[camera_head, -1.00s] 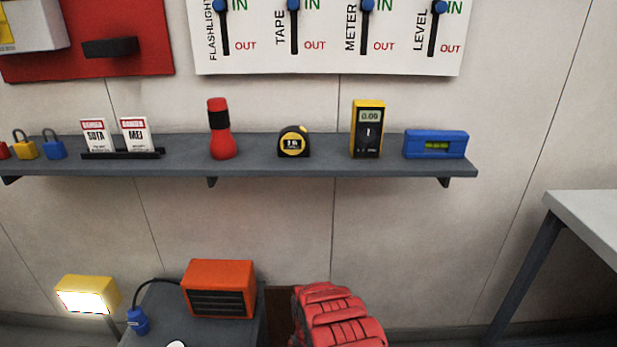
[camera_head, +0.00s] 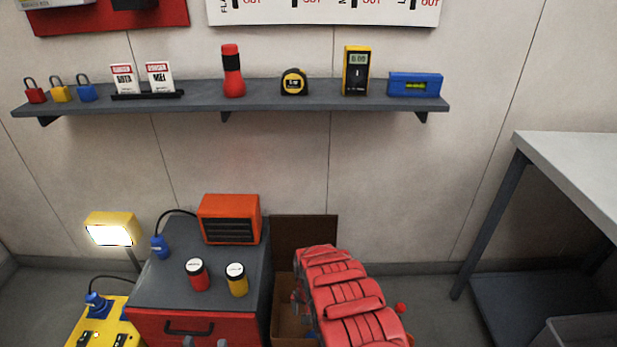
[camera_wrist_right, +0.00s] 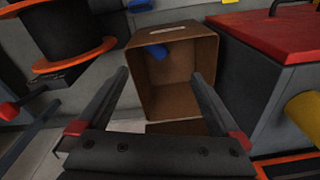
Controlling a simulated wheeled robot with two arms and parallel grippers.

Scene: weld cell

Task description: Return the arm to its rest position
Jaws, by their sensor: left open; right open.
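My left gripper (camera_head: 205,342) just enters at the bottom edge of the head view, with two grey fingertips apart in front of the red-sided cabinet. Most of its arm is out of view. My right gripper (camera_wrist_right: 165,92) shows in the right wrist view with its two dark fingers spread and nothing between them. A cardboard box (camera_wrist_right: 175,97) with a blue thing inside lies beyond these fingers. In the head view, the box (camera_head: 285,325) is partly hidden by a red ribbed shape, which may be part of my right arm.
The cabinet top (camera_head: 220,278) holds an orange heater (camera_head: 229,219), a red can (camera_head: 198,275) and a yellow can (camera_head: 237,280). A lit lamp (camera_head: 110,233) stands at left. The wall shelf (camera_head: 200,103) carries tools. A table (camera_head: 580,165) is at right.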

